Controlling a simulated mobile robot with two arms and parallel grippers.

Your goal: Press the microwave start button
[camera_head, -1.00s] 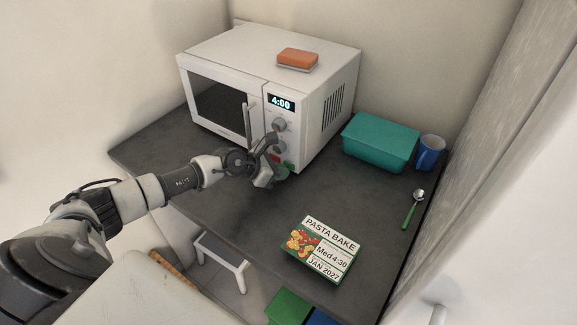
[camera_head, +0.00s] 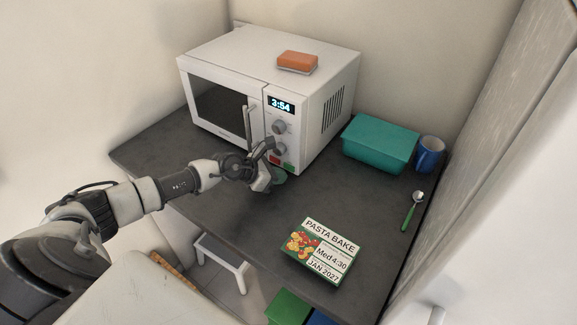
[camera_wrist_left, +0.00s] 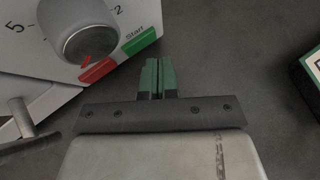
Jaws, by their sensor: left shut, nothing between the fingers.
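The white microwave (camera_head: 230,75) stands at the back of the dark counter, its door closed and its display (camera_head: 281,104) reading 3:54. The green start button (camera_head: 288,167) is at the bottom of its panel, right of a red button (camera_head: 275,160). In the left wrist view the start button (camera_wrist_left: 139,41), labelled "Start", shows clear of the fingers, with the red button (camera_wrist_left: 97,70) and a knob (camera_wrist_left: 90,38) to its left. My left gripper (camera_head: 278,178) is shut and empty, just in front of the panel's lower end. Its green fingertips (camera_wrist_left: 159,75) appear apart from the button. My right gripper is not in view.
An orange sponge (camera_head: 297,60) lies on the microwave. A teal box (camera_head: 380,143), a blue mug (camera_head: 430,153) and a green-handled spoon (camera_head: 411,211) are to the right. A pasta bake box (camera_head: 320,251) lies near the front edge. The counter between is clear.

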